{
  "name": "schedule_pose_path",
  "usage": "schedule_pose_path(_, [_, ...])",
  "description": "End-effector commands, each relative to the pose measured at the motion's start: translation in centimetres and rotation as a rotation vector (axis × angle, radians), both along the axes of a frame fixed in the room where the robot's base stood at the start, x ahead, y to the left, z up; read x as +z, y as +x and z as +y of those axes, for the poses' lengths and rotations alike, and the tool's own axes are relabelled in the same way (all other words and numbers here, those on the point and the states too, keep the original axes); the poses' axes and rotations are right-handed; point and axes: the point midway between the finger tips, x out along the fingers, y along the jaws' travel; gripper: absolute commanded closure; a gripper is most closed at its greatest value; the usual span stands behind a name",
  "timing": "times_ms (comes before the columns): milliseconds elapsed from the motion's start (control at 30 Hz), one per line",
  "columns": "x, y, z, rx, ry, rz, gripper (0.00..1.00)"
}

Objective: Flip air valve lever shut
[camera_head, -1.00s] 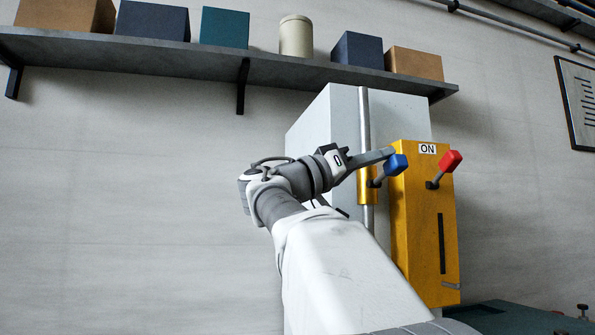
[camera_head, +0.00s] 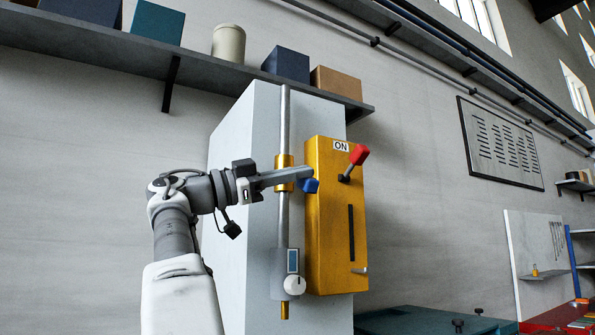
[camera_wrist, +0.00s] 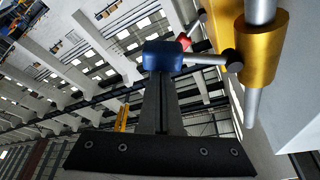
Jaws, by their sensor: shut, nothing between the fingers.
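The air valve is a brass body (camera_head: 285,168) on a vertical grey pipe, with a short lever ending in a blue knob (camera_head: 311,186). In the head view the lever points right and slightly down. My gripper (camera_head: 308,172) is shut and empty, reaching across the pipe, its tip just above the blue knob. In the wrist view the gripper tip (camera_wrist: 164,78) meets or nearly meets the blue knob (camera_wrist: 163,56); contact is unclear. The lever's grey rod runs right to a dark hub on the brass body (camera_wrist: 262,48). Part of the lever is hidden behind my gripper.
A yellow box (camera_head: 320,230) marked ON stands right of the pipe, with a red-knobbed lever (camera_head: 358,155) near its top. A shelf (camera_head: 120,45) with boxes crosses above. Open space lies left of the pale cabinet (camera_head: 240,150).

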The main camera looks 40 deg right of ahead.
Motion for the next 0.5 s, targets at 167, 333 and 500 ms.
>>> schedule_pose_path(167, [-0.61,0.3,-0.07,0.001,-0.014,-0.062,1.0])
schedule_pose_path(333, [-0.81,0.37,-0.09,0.0,-0.02,-0.088,1.0])
schedule_pose_path(500, [-0.86,0.39,-0.12,0.001,-0.021,-0.095,1.0])
